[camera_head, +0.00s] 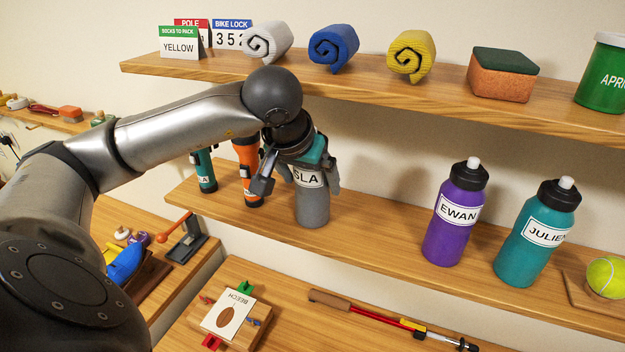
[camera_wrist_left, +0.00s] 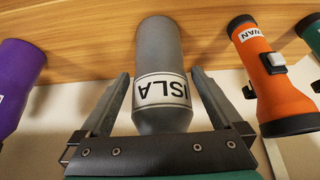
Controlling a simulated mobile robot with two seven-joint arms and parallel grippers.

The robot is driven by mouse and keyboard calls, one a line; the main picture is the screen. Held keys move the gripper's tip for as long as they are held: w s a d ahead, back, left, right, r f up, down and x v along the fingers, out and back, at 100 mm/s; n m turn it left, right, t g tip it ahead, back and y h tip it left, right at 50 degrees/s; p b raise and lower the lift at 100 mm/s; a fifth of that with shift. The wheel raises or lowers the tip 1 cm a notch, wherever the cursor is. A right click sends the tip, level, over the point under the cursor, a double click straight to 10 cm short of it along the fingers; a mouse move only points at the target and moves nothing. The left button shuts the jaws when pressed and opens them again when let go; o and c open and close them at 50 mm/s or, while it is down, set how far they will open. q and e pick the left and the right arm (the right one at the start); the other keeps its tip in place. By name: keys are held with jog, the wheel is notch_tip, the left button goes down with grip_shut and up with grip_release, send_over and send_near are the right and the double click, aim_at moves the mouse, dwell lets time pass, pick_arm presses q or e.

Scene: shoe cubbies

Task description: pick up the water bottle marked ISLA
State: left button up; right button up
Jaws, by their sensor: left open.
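The grey water bottle marked ISLA (camera_head: 313,211) stands upright on the middle shelf. Its label is partly covered in the head view; in the left wrist view the bottle (camera_wrist_left: 160,50) shows the whole name upside down. My left gripper (camera_head: 298,184) is open at the bottle's upper part, one finger on each side. In the left wrist view a gap shows between the bottle and the fingers of the left gripper (camera_wrist_left: 161,78). The bottle's top is hidden behind the gripper. My right gripper is not in view.
An orange flashlight (camera_head: 246,170) and a teal flashlight (camera_head: 205,171) stand close left of the bottle. A purple EWAN bottle (camera_head: 456,214) and a teal JULIEN bottle (camera_head: 537,234) stand farther right, with bare shelf between. The upper shelf (camera_head: 440,92) overhangs behind the arm.

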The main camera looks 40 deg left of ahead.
pick_arm(q)
jog(key=shift+f, duration=0.15)
jog(key=shift+w, duration=0.1)
grip_shut()
dwell(0.7)
